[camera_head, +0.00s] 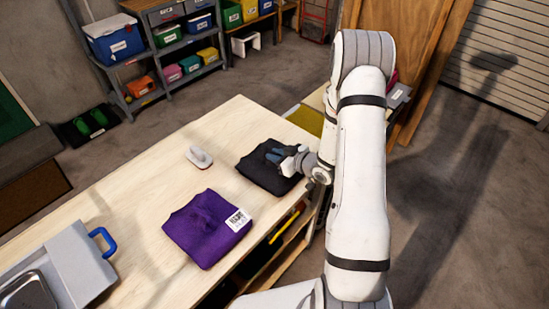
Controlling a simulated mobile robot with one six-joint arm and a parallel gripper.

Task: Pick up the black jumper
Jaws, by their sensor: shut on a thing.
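The black jumper (262,175) lies folded on the wooden table near its right edge. My gripper (276,155) is at the jumper's upper right part, with its dark fingers shut on the cloth. The jumper still looks flat and on or close to the table top. The exact grip on the fabric is too small to see well. My white arm comes in from the right.
A purple jumper (208,228) with a white label lies nearer on the table (140,200). A white iron-like object (199,157) stands left of the black jumper. A grey case with a blue handle (102,242) is at the lower left. Shelves (165,50) with bins stand behind.

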